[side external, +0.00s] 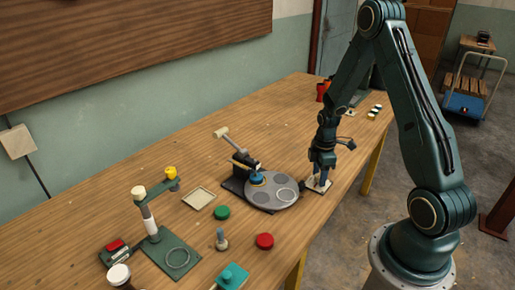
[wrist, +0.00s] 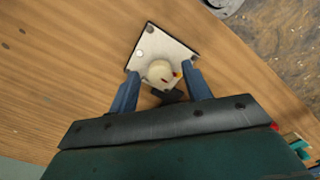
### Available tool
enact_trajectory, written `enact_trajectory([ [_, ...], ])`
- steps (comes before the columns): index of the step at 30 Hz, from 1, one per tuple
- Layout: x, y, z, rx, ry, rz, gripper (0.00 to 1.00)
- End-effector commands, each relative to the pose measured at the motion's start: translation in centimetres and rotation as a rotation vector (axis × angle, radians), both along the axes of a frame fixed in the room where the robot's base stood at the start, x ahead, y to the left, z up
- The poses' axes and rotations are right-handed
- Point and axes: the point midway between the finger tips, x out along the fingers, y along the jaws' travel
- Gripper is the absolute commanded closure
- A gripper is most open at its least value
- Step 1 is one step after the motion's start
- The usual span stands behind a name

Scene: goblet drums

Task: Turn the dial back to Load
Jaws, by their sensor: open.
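The dial is a cream round knob (wrist: 160,70) with a small yellow and red mark at its right side. It sits on a square pale plate (wrist: 178,50) with a dark piece at its near edge. In the side view the plate (side external: 327,187) lies on the table near the front edge, mostly under my gripper (side external: 320,178). In the wrist view my gripper (wrist: 162,78) is open, with one blue finger on each side of the knob. Whether the fingers touch it, I cannot tell. I cannot read any Load label.
A grey turntable with round pads (side external: 270,205) stands just left of the dial. A red button (side external: 265,241), a green button (side external: 222,212) and a green-based stand (side external: 172,262) are further left. A red container (side external: 322,92) is at the back. The table edge is close on the right.

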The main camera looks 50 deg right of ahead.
Motion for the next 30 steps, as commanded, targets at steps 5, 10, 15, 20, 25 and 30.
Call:
enact_trajectory([
  [5, 0.01, -0.01, 0.0, 0.0, 0.0, 0.0, 0.51],
  [10, 0.01, -0.01, 0.01, 0.0, 0.0, 0.0, 0.83],
  [15, 0.01, -0.01, 0.02, 0.0, 0.0, 0.0, 0.96],
  [20, 0.01, -0.01, 0.02, 0.0, 0.0, -0.011, 0.96],
  [25, 0.0, -0.01, 0.03, 0.0, 0.0, -0.054, 0.96],
  [30, 0.0, -0.01, 0.03, 0.0, 0.0, -0.137, 0.96],
])
